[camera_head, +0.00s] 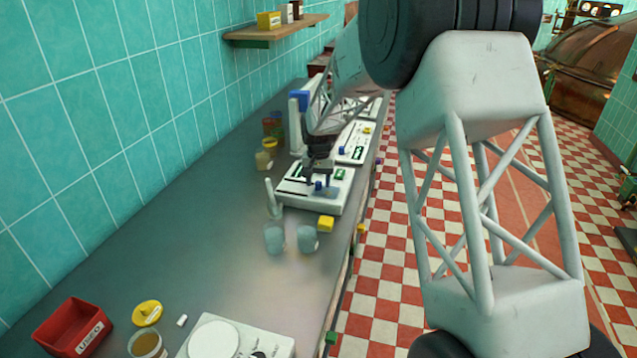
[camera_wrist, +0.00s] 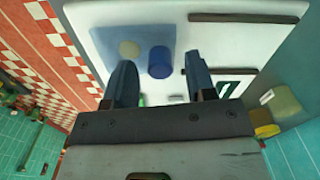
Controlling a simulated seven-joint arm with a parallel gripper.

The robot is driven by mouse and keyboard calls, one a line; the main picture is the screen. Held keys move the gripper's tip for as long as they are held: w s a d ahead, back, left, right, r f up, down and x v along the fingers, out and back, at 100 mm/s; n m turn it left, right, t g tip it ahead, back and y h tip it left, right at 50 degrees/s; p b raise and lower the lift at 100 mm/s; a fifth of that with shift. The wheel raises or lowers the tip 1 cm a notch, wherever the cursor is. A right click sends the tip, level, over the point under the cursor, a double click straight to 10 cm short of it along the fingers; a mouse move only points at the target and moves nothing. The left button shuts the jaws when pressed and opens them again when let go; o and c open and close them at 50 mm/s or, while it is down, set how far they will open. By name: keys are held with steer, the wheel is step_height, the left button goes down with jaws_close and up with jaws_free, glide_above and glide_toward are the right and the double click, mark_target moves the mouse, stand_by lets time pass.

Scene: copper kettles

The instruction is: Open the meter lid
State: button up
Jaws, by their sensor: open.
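The meter (camera_head: 310,200) is a low white box on the grey bench, beyond the two blue-grey cups. A blue-grey panel on its top, which looks like the lid, also shows in the wrist view (camera_wrist: 112,42). My gripper (camera_head: 318,180) is over the meter. In the wrist view its dark fingers (camera_wrist: 160,75) are apart, with the knob in the gap between them. Nothing is gripped. I cannot tell the height of the fingertips above the panel.
Two blue-grey cups (camera_head: 307,239) and a yellow block (camera_head: 326,223) stand just in front of the meter. Another white device (camera_head: 353,142) is behind it. Jars (camera_head: 265,160) stand to the left. A red bin (camera_head: 72,327) is at the near left. The middle bench is clear.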

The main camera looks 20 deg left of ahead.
mark_target(293, 188)
steer(key=shift+f, duration=0.4)
jaws_close()
steer(key=shift+a, duration=0.1)
steer(key=a, duration=0.8)
steer(key=shift+a, duration=0.3)
jaws_free()
steer(key=shift+r, duration=0.1)
